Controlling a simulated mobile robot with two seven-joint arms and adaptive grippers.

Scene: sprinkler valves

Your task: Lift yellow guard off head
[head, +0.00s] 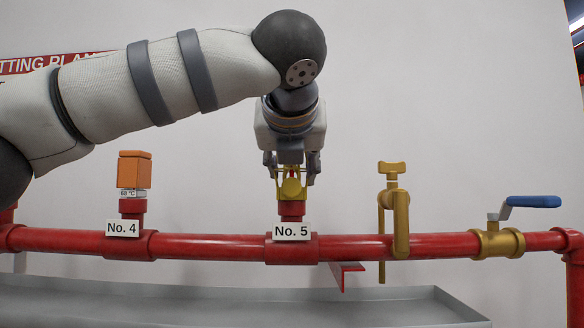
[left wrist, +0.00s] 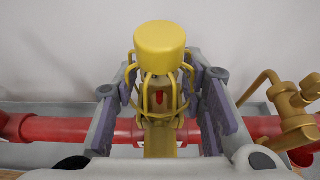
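The yellow guard (left wrist: 160,39) has a round cap and thin cage bars. In the left wrist view a small red part (left wrist: 158,96) of the sprinkler head shows inside the cage. In the head view the guard (head: 291,189) sits on the red upright fitting above the "No. 5" label (head: 291,231). My left gripper (head: 292,178) points down over it, with one finger on each side. In the left wrist view its fingers (left wrist: 160,110) stand apart around the guard, with narrow gaps showing beside the lower cage. Contact higher up is unclear. My right gripper is not in view.
A red pipe (head: 200,245) runs across the view. An orange box-shaped cover (head: 134,168) stands on the "No. 4" fitting at left. A brass valve (head: 394,210) and a blue-handled valve (head: 534,201) are at right. A grey trough (head: 230,306) lies below.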

